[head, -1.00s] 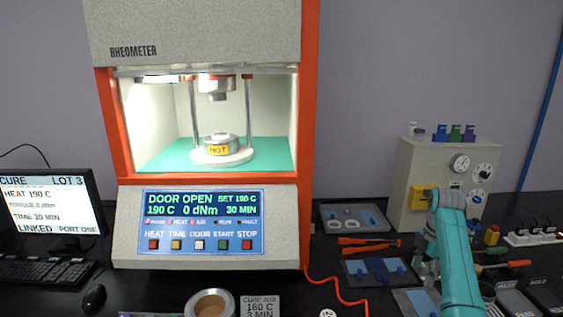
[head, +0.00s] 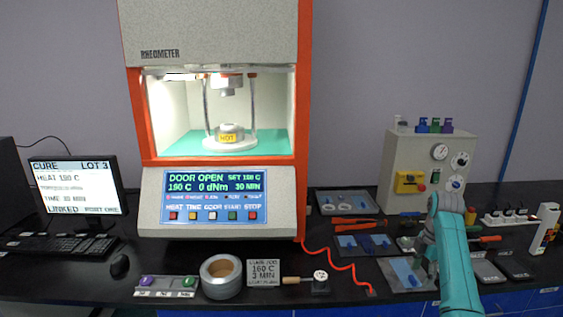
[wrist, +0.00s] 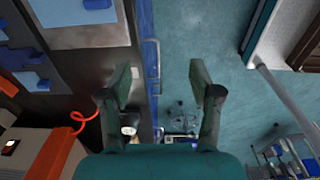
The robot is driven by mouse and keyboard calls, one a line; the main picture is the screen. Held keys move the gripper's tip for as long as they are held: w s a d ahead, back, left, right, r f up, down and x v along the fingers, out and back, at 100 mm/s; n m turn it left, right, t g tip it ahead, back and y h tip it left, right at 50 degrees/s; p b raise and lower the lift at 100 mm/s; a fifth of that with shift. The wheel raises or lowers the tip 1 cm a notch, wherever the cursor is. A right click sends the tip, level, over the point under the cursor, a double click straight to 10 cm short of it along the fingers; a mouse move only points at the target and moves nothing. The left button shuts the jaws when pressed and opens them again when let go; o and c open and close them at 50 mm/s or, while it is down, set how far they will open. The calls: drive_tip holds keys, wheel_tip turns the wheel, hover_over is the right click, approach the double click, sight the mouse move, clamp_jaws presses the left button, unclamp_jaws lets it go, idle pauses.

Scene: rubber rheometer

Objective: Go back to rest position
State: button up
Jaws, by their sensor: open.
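My gripper (wrist: 160,95) is open and empty in the wrist view. Its two dark fingers are spread apart, with the bench's front edge and the floor below them. In the head view my teal arm stands at the right, over the front of the bench, and my gripper (head: 426,262) shows only partly beside the arm. It is near the grey tray with blue pieces (head: 405,273) and touches nothing that I can see.
The rheometer (head: 217,202) stands with its door open and its display reading DOOR OPEN. The grey control box (head: 425,170) is behind my arm. Tools and trays crowd the right bench. A red cable (head: 335,266) runs along the bench. Open floor (wrist: 200,60) lies beyond the edge.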

drive_tip(key=s+a+f+m+t, duration=0.1)
drive_tip(key=s+a+f, duration=0.1)
drive_tip(key=f, duration=0.6)
drive_tip(key=s+a+f+m+t, duration=0.1)
drive_tip(key=s+a+f+m, duration=0.15)
drive_tip(key=f, duration=0.55)
drive_tip(key=s+a+f+m+t, duration=0.1)
drive_tip(key=s+a+f, duration=0.2)
drive_tip(key=f, duration=0.5)
drive_tip(key=s+a+f+m+t+h, duration=0.1)
drive_tip(key=s+a+f+m+t, duration=0.1)
drive_tip(key=s+a+f, duration=0.5)
drive_tip(key=s+a+f+m+t, duration=0.1)
drive_tip(key=s+f+m+t, duration=0.3)
drive_tip(key=s, duration=0.6)
drive_tip(key=s+a+r+m+t, duration=0.1)
drive_tip(key=s+a+r+m, duration=0.15)
drive_tip(key=s, duration=0.75)
drive_tip(key=s+a+r+m+t, duration=0.1)
drive_tip(key=s+a+r, duration=0.15)
drive_tip(key=s, duration=0.85)
drive_tip(key=s+a+r+m+t, duration=0.1)
drive_tip(key=s+r+m, duration=0.1)
drive_tip(key=s+r, duration=0.5)
drive_tip(key=s+a+r+m+t, duration=0.1)
drive_tip(key=s+r, duration=0.7)
drive_tip(key=r, duration=0.8)
drive_tip(key=shift+s+r+m+t, duration=0.25)
drive_tip(key=shift+m+t, duration=0.45)
drive_tip(key=shift+t, duration=0.1)
